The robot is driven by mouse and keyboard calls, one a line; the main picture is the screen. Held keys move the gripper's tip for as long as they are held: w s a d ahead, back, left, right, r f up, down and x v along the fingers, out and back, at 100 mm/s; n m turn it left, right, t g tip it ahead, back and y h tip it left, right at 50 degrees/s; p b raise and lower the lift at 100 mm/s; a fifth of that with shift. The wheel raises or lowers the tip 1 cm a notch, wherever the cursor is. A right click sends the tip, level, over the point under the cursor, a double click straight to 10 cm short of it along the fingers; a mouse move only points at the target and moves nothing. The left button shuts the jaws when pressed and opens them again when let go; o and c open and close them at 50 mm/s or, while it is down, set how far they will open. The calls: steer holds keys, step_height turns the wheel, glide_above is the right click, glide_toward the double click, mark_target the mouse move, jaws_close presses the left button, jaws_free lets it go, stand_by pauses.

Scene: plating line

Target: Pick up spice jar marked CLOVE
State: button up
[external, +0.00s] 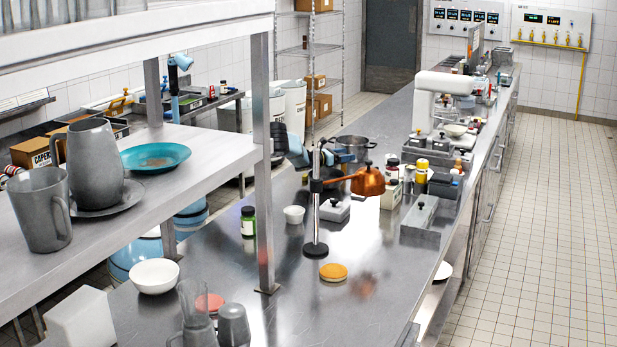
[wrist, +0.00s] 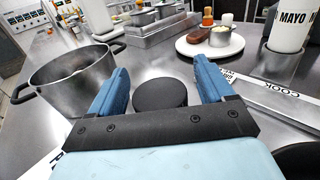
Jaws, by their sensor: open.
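My gripper (wrist: 161,70) shows in the wrist view with its two blue fingers spread apart. A round black lid-like top (wrist: 160,95) is seen between the fingers, apart from both in the picture. Its sides and any label are hidden, so I cannot tell if it is the CLOVE jar. In the external view my gripper (external: 338,156) is near the dark pot, partly hidden behind the stand and copper kettle. Several small jars stand right of the kettle, one with a dark lid (external: 392,168); no CLOVE marking is readable.
A metal pot (wrist: 72,82) is close to the left finger. A COOK-marked strip (wrist: 285,100), a MAYO bottle (wrist: 290,25) and a white plate (wrist: 190,47) are to the right. A metal stand (external: 316,200) and copper kettle (external: 368,181) are close by in the external view.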

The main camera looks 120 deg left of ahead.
steer(key=c, duration=1.2)
